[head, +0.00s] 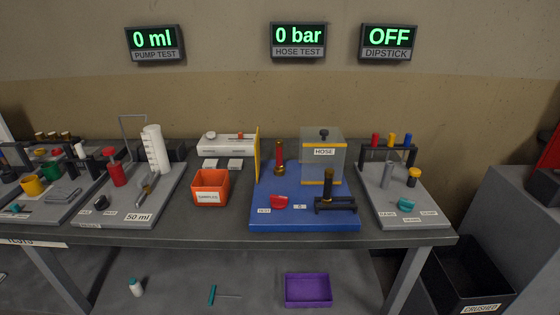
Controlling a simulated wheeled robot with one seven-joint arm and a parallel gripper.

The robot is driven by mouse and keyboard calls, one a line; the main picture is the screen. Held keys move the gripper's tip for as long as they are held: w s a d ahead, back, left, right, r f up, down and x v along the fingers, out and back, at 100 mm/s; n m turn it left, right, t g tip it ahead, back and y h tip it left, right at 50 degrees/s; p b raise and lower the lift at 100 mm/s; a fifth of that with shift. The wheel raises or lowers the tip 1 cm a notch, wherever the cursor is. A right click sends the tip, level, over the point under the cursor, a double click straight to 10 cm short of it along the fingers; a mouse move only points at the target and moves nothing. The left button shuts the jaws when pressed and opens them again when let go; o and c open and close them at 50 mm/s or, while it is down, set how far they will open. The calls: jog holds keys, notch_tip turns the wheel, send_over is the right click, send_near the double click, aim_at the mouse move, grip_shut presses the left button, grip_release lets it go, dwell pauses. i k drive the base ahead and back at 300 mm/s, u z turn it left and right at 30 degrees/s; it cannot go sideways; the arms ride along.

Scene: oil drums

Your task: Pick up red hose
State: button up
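A red upright piece with a brass-coloured base, which looks like the red hose (278,154), stands on the blue board (265,184) in the middle of the bench. It is just right of an upright yellow panel (257,155) and left of a clear box labelled HOSE (323,165). A smaller red part (279,202) lies near the board's front edge by a label. My gripper is not in view.
An orange bin (210,189) stands left of the board. A grey tray with coloured pegs (400,205) is to the right. A tray with a white cylinder (128,205) is to the left. A purple bin (308,291) is on the lower shelf. The display above reads 0 bar (298,37).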

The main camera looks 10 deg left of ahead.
aim_at(279, 142)
jog(key=u, duration=0.5)
jog(key=k, duration=1.05)
jog(key=z, duration=0.25)
jog(key=i, duration=2.15)
jog(key=u, duration=0.9)
